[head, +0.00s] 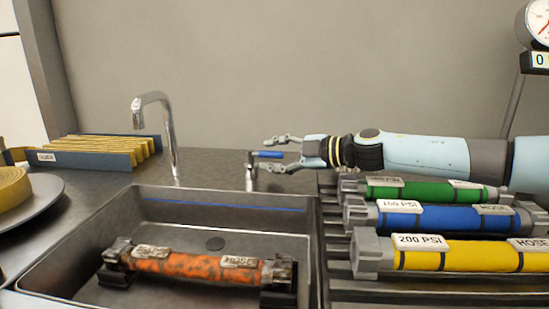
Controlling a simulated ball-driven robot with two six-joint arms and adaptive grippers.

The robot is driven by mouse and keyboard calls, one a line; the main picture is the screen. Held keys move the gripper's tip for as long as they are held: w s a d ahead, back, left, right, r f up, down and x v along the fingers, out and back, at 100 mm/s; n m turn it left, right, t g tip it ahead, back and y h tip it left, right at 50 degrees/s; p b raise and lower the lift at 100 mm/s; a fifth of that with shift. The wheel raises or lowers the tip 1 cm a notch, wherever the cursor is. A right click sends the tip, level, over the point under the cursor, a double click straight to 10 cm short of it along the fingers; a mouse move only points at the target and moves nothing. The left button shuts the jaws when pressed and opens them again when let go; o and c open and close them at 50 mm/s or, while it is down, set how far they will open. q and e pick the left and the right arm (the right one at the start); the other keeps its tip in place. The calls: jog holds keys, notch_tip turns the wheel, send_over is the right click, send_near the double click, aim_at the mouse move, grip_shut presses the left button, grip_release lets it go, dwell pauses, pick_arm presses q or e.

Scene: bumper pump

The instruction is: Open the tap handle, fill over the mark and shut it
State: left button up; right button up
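The tap handle (267,154) is a blue lever on a short metal post behind the sink's back right corner. My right gripper (268,155) comes in from the right with its two fingers apart, one above and one below the lever; I cannot tell whether they touch it. The curved metal spout (155,110) stands behind the sink, and no water shows at its mouth. The sink (85,232) has a blue mark line (225,205) along its back inner wall. An orange hose (195,264) lies across the sink on dark supports, with the drain (215,243) behind it. My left gripper is out of view.
Green (425,190), blue (440,219) and yellow (460,257) hoses lie on a rack right of the sink, below my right arm. A blue holder (100,158) with yellow folded pieces and a round plate (40,210) stand left. A gauge (538,25) is at top right.

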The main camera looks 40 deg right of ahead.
grip_shut()
dwell(0.3)
jog(key=m+h+p, duration=0.1)
jog(key=p, duration=0.2)
jog(key=m+h+p, duration=0.1)
jog(key=p, duration=0.3)
jog(key=a+t+h+p, duration=0.1)
jog(key=p, duration=0.2)
jog(key=shift+s+r+m+h, duration=0.3)
jog(key=shift+r+m+h, duration=0.05)
jog(key=shift+m+h, duration=0.05)
jog(key=shift+a+f+p, duration=0.1)
jog(key=shift+p, duration=0.4)
jog(key=shift+s+f+h, duration=0.1)
jog(key=shift+f+h, duration=0.1)
jog(key=shift+h, duration=0.1)
grip_release()
